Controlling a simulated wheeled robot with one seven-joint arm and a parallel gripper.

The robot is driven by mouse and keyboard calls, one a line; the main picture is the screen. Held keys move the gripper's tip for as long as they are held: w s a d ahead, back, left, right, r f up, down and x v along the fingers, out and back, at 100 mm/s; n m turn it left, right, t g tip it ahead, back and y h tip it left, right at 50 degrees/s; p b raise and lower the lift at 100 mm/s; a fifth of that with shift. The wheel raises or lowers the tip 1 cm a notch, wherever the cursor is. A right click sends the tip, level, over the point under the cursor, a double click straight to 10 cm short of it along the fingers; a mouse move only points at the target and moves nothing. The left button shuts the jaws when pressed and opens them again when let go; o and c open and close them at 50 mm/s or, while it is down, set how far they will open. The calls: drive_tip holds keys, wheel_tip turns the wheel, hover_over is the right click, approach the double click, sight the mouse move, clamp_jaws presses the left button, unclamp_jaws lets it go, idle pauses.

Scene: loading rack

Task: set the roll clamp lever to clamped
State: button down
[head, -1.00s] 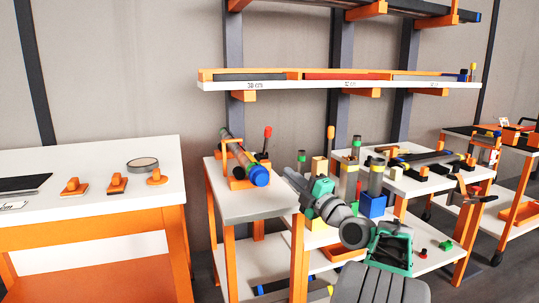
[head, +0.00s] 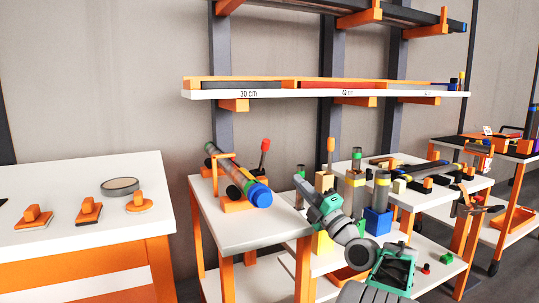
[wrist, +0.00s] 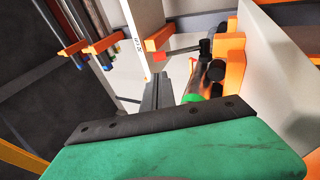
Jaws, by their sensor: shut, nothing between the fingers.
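The roll clamp has an upright lever with a red-orange knob (head: 265,144) beside an orange clamp frame (head: 237,206). A dark roll with a blue end (head: 258,195) lies in the frame, on the white table. My gripper (head: 300,178) is to the right of the lever in the head view, apart from it. In the wrist view, my closed fingers (wrist: 158,92) point toward the lever, whose red knob (wrist: 160,57) shows just past the fingertips. Its dark rod runs right to an orange block (wrist: 230,48). The fingers appear empty; contact with the lever cannot be told.
A second orange-knobbed lever (head: 331,145) and upright cylinders, one in a blue block (head: 378,219), stand right of my gripper. A shelf (head: 330,93) hangs above. The left table (head: 60,190) holds orange-handled tools and a tape ring (head: 120,186).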

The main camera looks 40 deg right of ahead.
drive_tip(key=p, duration=0.7)
approach(267, 148)
drive_tip(key=x, duration=0.7)
drive_tip(key=shift+d, duration=0.1)
